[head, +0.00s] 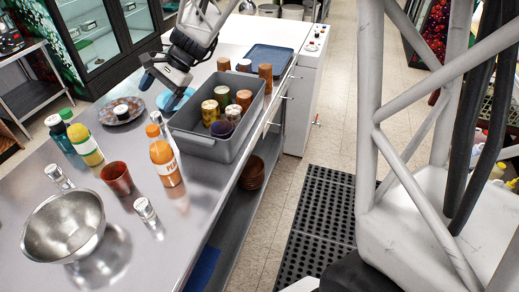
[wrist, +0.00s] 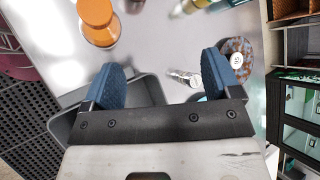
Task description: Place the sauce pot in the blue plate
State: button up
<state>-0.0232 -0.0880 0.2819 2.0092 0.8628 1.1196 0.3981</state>
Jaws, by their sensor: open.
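The light blue plate (head: 167,101) lies on the steel counter beside the grey bin, partly hidden by my gripper. Only a sliver of it shows in the wrist view (wrist: 202,99). A small round pot with a pale top (head: 121,110) sits on a speckled dark plate (head: 135,116); it may be the sauce pot, but I cannot tell for sure. It also shows in the wrist view (wrist: 237,62). My gripper (head: 162,88) is over the blue plate, open, with nothing between its blue fingers (wrist: 163,78).
The grey bin (head: 194,141) holds several cups and jars. Orange bottles (head: 164,163), a yellow-labelled bottle (head: 86,146), a red-brown cup (head: 117,178), shakers (head: 145,210) and a steel bowl (head: 64,226) stand nearer. A dark blue tray (head: 267,58) lies at the back.

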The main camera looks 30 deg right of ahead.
jog(key=s+d+n+t+h, duration=0.1)
jog(key=s+d+n+h, duration=0.2)
jog(key=s, duration=0.7)
jog(key=s+d+r+n+t+h, duration=0.1)
jog(key=s+d+n+h, duration=0.2)
jog(key=s+d, duration=0.3)
jog(key=s+d+n+h, duration=0.2)
jog(key=s+d, duration=0.3)
jog(key=s, duration=1.1)
jog(key=shift+r+n+t+h, duration=0.25)
jog(key=shift+n+t+h, duration=0.15)
jog(key=shift+n, duration=0.3)
